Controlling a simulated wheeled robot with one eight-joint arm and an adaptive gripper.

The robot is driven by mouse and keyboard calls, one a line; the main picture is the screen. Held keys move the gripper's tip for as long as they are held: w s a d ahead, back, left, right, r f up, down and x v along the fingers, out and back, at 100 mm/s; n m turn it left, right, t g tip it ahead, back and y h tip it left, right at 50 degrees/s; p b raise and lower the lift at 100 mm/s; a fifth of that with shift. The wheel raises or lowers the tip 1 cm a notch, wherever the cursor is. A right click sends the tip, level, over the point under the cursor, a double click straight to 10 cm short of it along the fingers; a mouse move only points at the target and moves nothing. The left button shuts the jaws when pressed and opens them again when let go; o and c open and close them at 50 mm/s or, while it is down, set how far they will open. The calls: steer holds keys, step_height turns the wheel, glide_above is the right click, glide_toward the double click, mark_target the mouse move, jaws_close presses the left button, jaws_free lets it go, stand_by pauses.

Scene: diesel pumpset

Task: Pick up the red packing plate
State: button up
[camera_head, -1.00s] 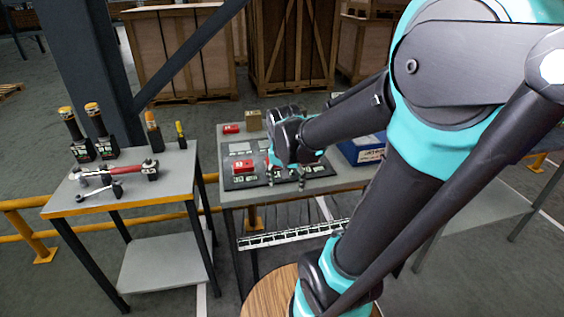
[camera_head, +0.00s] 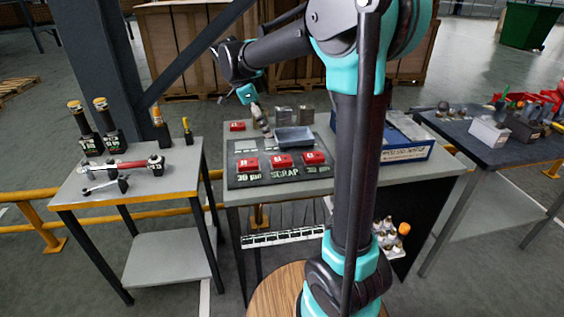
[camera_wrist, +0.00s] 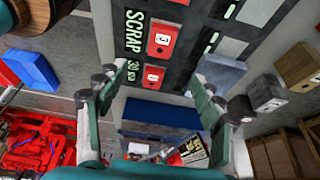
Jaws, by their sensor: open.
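I cannot tell from the labels which is the packing plate. My gripper (camera_head: 254,108) is above the board's back left, open. In the wrist view my gripper (camera_wrist: 152,84) is open, with a red plate (camera_wrist: 153,77) seen between its fingers and another (camera_wrist: 163,35) beyond. Both appear to lie below, apart from the fingers.
A smaller red block (camera_head: 237,126) lies at the table's back left. A blue-grey tray (camera_head: 294,138) sits on the board, with grey blocks (camera_head: 283,113) behind. A blue box (camera_head: 405,138) stands right of my arm. A side table (camera_head: 140,185) holds tools.

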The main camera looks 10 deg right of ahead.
glide_above(282, 159)
steer(key=a, duration=0.2)
steer(key=f, duration=0.8)
steer(key=shift+a+f, duration=0.1)
steer(key=shift+a, duration=0.1)
steer(key=shift+x, duration=2.6)
steer(key=shift+a, duration=0.15)
steer(key=shift+c, duration=0.6)
jaws_close()
